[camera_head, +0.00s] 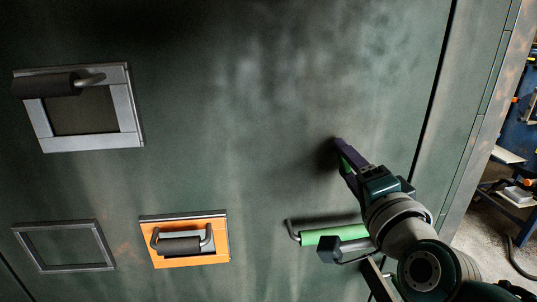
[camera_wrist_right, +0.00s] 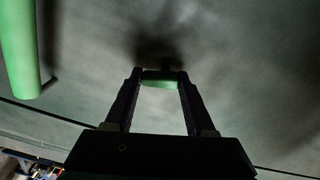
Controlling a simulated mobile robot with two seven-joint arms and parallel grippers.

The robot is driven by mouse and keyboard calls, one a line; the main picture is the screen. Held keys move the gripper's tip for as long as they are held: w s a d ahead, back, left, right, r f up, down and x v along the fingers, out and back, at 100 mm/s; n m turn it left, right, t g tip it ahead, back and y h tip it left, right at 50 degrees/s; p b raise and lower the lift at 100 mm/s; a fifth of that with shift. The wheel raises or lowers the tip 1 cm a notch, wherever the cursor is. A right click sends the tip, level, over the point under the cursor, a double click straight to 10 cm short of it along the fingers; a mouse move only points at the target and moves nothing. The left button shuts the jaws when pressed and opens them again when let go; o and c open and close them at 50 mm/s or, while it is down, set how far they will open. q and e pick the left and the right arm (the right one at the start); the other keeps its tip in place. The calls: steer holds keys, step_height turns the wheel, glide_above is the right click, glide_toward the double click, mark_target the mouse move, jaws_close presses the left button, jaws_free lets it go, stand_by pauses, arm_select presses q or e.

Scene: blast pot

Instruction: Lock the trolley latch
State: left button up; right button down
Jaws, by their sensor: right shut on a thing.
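My right gripper (camera_head: 346,152) is at the dark green metal panel (camera_head: 250,110), right of its middle. In the right wrist view its two fingers (camera_wrist_right: 160,80) are shut on a small green piece (camera_wrist_right: 159,84), which spans the gap between the fingertips close to the panel. A bit of this green also shows between the fingers in the head view. The fingers hide most of it, and I cannot tell for certain whether it is the trolley latch. My left gripper is not in view.
A green bar handle (camera_head: 325,236) is below my right gripper, partly behind my arm. At the left are a grey frame with a dark handle (camera_head: 134,118), an empty grey frame (camera_head: 104,243) and an orange plate with a handle (camera_head: 219,245). A workshop floor (camera_head: 480,225) shows at the right.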

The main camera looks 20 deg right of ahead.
steer(key=m, duration=0.3)
steer(key=shift+a, duration=0.1)
steer(key=shift+b, duration=0.3)
steer(key=shift+m, duration=0.4)
steer(key=shift+c, duration=1.2)
jaws_free()
steer(key=shift+s, duration=0.1)
steer(key=v, duration=0.9)
steer(key=shift+s+a+b, duration=0.2)
steer(key=shift+s+b, duration=0.15)
